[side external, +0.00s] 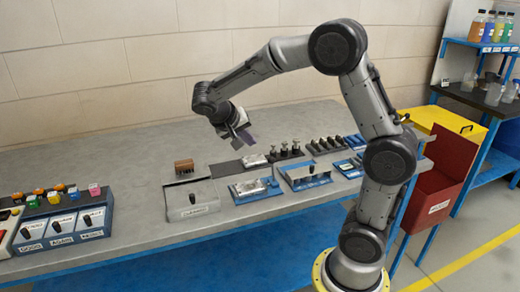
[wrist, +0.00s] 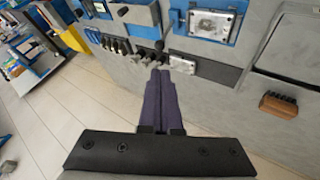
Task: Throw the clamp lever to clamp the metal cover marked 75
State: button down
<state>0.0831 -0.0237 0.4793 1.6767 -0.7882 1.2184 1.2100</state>
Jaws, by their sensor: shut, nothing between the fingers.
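My gripper (side external: 240,128) is shut and empty, in the air above the back of the bench. In the wrist view its two dark fingers (wrist: 160,75) are together, and their tips appear beside a metal cover (wrist: 182,64) on a dark strip. That cover (side external: 254,160) also shows in the side view. Another metal cover (wrist: 208,24) sits in a blue fixture (side external: 235,197) nearer the bench front. A grey box with a black lever (side external: 193,199) stands left of this fixture. No number 75 is legible, and I cannot tell which lever is the clamp lever.
A brown block (side external: 184,166) stands behind the grey box. Another blue fixture (side external: 306,178) with a black-handled part lies to the right. Several dark parts (side external: 322,145) stand behind it. A switch panel (side external: 62,225) is at the left, a red bin (side external: 440,175) at the right.

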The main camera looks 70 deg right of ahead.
aim_at(270, 159)
jog(key=x, duration=1.3)
jog(key=shift+d+f, duration=0.15)
jog(key=shift+w+d+f, duration=0.2)
jog(key=shift+w+d, duration=0.5)
jog(key=shift+d, duration=0.05)
